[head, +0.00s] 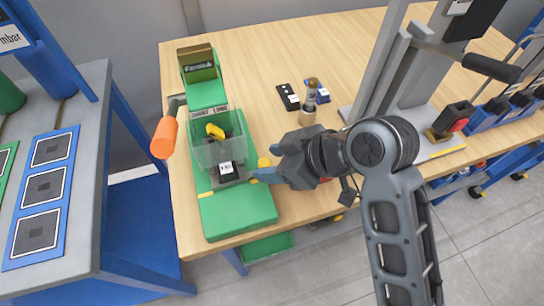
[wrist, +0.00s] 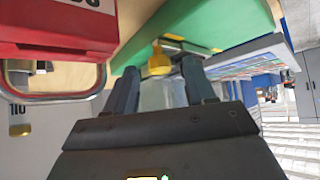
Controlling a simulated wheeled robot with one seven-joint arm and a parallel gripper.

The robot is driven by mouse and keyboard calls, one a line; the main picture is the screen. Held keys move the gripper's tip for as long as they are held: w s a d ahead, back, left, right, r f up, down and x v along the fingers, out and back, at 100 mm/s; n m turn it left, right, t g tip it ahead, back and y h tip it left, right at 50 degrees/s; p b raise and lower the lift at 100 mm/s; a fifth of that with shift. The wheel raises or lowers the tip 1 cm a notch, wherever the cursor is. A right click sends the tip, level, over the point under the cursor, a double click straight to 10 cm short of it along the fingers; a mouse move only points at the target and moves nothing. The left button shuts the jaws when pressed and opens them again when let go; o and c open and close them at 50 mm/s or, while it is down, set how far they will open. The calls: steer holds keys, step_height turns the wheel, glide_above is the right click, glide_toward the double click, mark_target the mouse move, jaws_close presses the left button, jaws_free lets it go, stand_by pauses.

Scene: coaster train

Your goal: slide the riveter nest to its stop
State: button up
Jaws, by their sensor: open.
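The green riveter fixture (head: 238,213) lies along the left end of the wooden table, with a clear guard (head: 205,150) around its middle. Inside the guard is a dark block with a white label (head: 226,169), which looks like the nest. A yellow knob (head: 264,162) sticks out at the fixture's right side; it also shows in the wrist view (wrist: 158,60). My gripper (head: 266,170) is open beside the knob. In the wrist view its fingertips (wrist: 160,72) stand on either side of the knob, with no clear contact. The nest's stop cannot be made out.
An orange handle (head: 164,138) stands left of the fixture. A grey lever press (head: 400,80) stands to the right. A red box (wrist: 65,30) is close by in the wrist view.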

steer(key=shift+w+a+f, duration=0.1)
steer(key=shift+a+f, duration=0.15)
steer(key=shift+c, duration=0.4)
jaws_close()
